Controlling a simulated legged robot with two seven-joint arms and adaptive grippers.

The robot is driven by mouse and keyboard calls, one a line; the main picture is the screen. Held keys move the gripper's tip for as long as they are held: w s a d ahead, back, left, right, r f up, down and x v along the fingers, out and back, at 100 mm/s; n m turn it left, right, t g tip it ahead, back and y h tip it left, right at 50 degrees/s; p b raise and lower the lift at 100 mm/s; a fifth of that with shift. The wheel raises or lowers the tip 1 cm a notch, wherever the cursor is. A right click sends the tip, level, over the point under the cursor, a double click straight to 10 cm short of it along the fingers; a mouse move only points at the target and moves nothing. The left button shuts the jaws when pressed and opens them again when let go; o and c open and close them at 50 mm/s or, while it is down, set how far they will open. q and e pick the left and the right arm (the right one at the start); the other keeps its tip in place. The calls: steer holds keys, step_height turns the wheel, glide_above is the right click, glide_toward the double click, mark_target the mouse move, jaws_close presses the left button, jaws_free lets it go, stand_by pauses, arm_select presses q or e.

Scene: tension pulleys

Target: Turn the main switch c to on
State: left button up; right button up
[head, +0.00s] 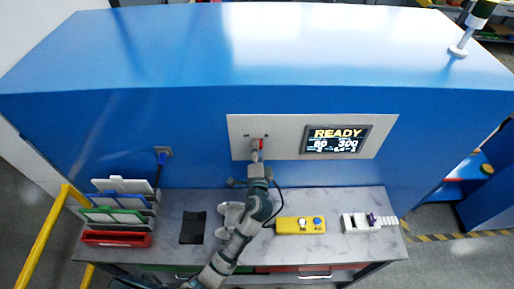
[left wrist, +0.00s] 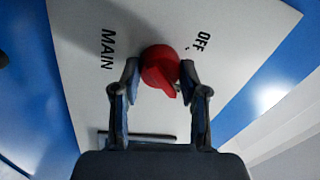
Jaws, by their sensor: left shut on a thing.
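The main switch is a red rotary knob (left wrist: 160,66) on a light grey panel (head: 240,127) on the front of the blue machine. In the left wrist view, the word MAIN is printed to its left and OFF to its upper right. The knob's pointed ridge aims down and a little right in that view. My left gripper (head: 257,147) is at the panel, its two fingers closed on the knob's sides. In the head view the gripper mostly hides the knob. My right gripper is not in view.
A display (head: 336,139) reading READY is right of the switch. Below, a marbled worktop (head: 350,196) holds a yellow control box (head: 300,225), a white block device (head: 362,222), a black tray (head: 193,228) and a file rack (head: 120,213). A yellow rail (head: 52,218) stands at left.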

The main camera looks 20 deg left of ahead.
arm_select(q)
steer(key=shift+d+f+m, duration=0.1)
steer(key=shift+f+m, duration=0.1)
steer(key=shift+m, duration=0.2)
steer(key=shift+f, duration=0.1)
steer(key=o, duration=1.2)
steer(key=shift+c, duration=0.2)
steer(key=shift+d, duration=0.1)
steer(key=r+v, duration=0.1)
steer(key=v, duration=1)
steer(key=shift+s+f, duration=0.4)
steer(key=shift+f, duration=0.05)
steer(key=shift+d, duration=0.15)
